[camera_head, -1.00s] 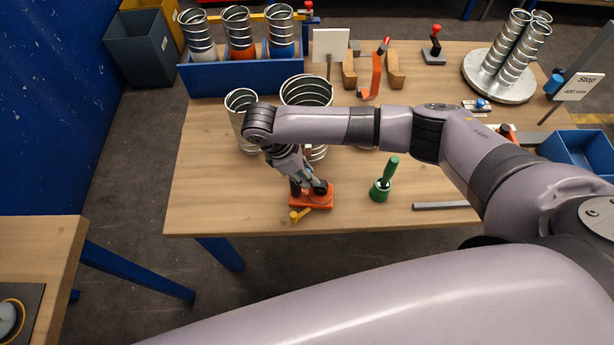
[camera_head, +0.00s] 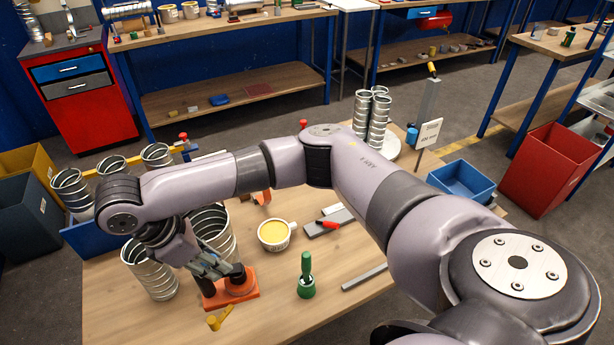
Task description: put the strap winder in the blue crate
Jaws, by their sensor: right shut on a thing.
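The strap winder (camera_head: 238,287) is an orange piece with black parts and a yellow handle at its front. It is near the front left of the table. My right gripper (camera_head: 222,271) reaches down from above and is shut on it. Part of it is hidden by the fingers, and I cannot tell whether it still touches the table. The blue crate (camera_head: 463,197) is an open box at the right end of the table, with its inside visible and empty. My left gripper is not in view.
A green-handled tool (camera_head: 306,283) stands right of the winder, with a grey bar (camera_head: 364,277) beyond it. Upright ducts (camera_head: 378,122) and a sign (camera_head: 430,133) stand near the crate.

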